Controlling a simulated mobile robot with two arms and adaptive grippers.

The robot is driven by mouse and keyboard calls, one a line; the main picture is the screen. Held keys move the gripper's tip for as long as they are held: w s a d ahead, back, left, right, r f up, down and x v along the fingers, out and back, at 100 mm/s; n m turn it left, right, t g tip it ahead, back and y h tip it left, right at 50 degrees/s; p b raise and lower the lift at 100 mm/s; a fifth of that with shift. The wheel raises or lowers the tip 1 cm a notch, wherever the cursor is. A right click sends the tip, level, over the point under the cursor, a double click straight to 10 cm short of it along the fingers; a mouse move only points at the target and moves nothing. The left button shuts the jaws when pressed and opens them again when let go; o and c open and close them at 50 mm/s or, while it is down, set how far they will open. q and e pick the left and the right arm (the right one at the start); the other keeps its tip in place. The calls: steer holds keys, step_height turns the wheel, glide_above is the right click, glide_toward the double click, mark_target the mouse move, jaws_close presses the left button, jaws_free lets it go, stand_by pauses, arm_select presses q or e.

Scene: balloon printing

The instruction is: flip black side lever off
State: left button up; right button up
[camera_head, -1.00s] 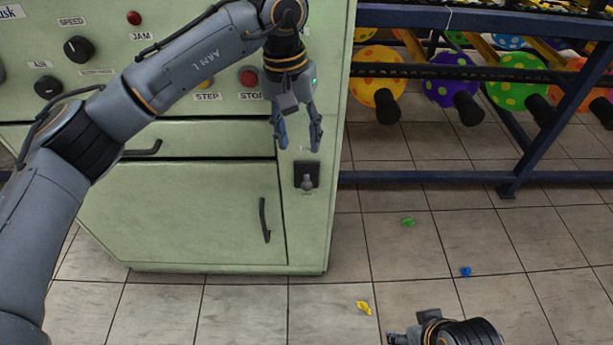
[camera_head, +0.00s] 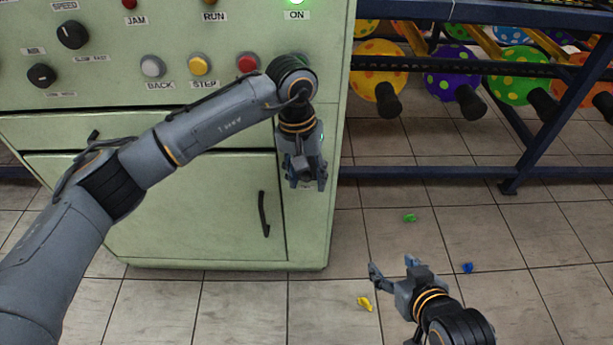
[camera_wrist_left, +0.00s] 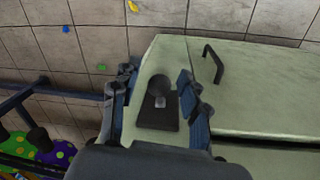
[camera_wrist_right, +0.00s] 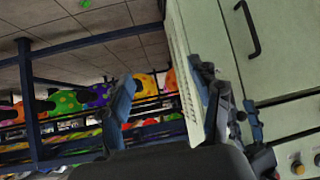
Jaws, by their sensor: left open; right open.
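The black side lever (camera_wrist_left: 160,88) shows in the left wrist view as a dark round knob on a black plate (camera_wrist_left: 158,115), set in the front of the green machine (camera_head: 180,215). In the head view my left gripper (camera_head: 307,184) hides it. My left gripper is open, and its two fingers (camera_wrist_left: 155,90) stand on either side of the lever in the left wrist view. I cannot tell whether they touch it. My right gripper (camera_head: 393,270) is open and empty, low over the tiled floor right of the machine.
A blue rack (camera_head: 440,175) with colourful balloons (camera_head: 376,66) stands to the right. Scraps in yellow (camera_head: 364,303), green (camera_head: 409,217) and blue (camera_head: 467,267) lie on the floor. The machine has a green ON light (camera_head: 297,2), several buttons, knobs and a black door handle (camera_head: 263,213).

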arm_select(q)
steer(key=shift+c, duration=0.2)
jaws_close()
